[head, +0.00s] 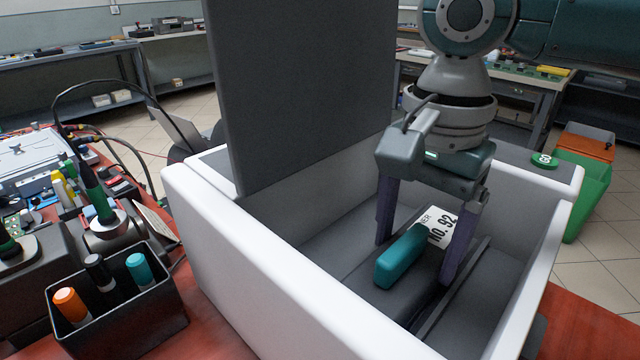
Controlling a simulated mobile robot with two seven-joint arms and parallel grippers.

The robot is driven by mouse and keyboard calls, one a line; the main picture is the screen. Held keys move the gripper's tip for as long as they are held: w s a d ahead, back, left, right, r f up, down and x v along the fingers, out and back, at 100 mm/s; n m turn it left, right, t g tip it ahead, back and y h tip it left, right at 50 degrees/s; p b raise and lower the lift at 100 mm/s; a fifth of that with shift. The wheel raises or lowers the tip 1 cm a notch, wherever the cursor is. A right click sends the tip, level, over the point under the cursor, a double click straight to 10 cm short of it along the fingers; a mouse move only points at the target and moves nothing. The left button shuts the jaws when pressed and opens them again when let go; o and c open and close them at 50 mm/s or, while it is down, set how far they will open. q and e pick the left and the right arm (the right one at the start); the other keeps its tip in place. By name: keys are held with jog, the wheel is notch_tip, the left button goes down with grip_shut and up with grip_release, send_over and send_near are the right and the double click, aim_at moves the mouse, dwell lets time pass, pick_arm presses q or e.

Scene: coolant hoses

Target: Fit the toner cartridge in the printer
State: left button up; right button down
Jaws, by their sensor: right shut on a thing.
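The printer (215,265) is an open white box with its dark grey lid (300,90) standing upright. The toner cartridge has a teal grip (402,258), a white label reading "no. 92" and what looks like a dark grey body. It is down inside the printer bay. My right gripper (416,260) reaches in from above, with one purple finger on each side of the cartridge, and is shut on it. The cartridge's underside and far end are hidden, so I cannot tell whether it is fully seated. My left gripper is not in view.
A green button (544,160) is on the printer's back right rim. A black holder (120,325) with several capped items stands left of the printer on the red bench. Tools and cables crowd the left. Green and orange bins (585,180) stand at the right.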

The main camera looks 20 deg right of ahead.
grip_release()
jog(key=shift+f, duration=0.1)
notch_tip(320, 180, up, 11)
jog(key=shift+r+p, duration=0.1)
jog(key=shift+p, duration=1.1)
jog(key=shift+r, duration=0.55)
